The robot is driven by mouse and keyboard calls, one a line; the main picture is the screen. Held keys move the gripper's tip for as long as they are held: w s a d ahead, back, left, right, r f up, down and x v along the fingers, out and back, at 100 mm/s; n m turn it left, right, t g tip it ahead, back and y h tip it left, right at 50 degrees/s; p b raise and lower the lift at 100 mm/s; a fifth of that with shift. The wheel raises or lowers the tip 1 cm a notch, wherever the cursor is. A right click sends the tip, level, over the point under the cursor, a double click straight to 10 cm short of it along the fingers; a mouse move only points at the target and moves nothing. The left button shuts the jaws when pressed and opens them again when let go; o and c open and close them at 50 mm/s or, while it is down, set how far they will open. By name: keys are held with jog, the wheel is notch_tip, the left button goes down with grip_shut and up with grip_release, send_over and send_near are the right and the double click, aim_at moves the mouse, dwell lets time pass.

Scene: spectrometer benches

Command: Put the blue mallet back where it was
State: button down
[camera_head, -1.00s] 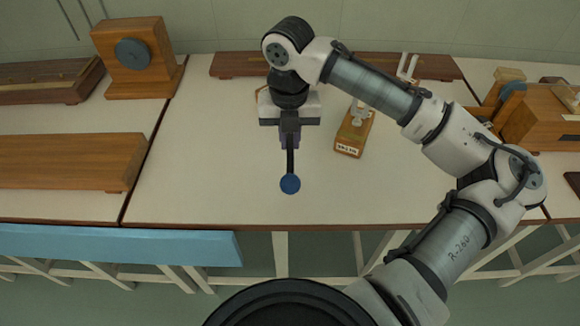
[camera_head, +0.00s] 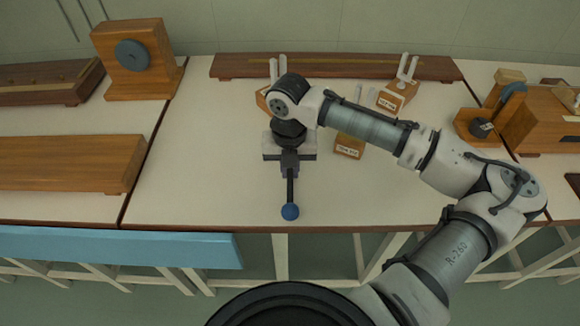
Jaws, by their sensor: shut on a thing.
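The blue mallet has a round blue head (camera_head: 290,211) and a thin dark handle (camera_head: 290,188). My gripper (camera_head: 290,172) is shut on the far end of the handle. The head points toward the front edge of the middle bench; I cannot tell its height above the top. Three small wooden blocks stand behind or beside my gripper: a back left block with pale prongs (camera_head: 263,99), partly hidden by my wrist, a back right block with two pale prongs (camera_head: 392,101), and a labelled front block (camera_head: 348,149), partly hidden by my arm.
A long wooden rail (camera_head: 225,66) lies along the back of the bench. A wooden stand with a grey disc (camera_head: 132,53) and a wooden beam (camera_head: 60,163) are at left. Wooden apparatus (camera_head: 545,122) stands at right. The bench top (camera_head: 200,165) left of my gripper is clear.

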jog(key=shift+f, duration=0.2)
jog(key=c, duration=1.4)
grip_release()
jog(key=shift+c, duration=0.2)
jog(key=shift+r, duration=0.2)
notch_tip(320, 180, up, 12)
jog(key=shift+a+r, duration=0.1)
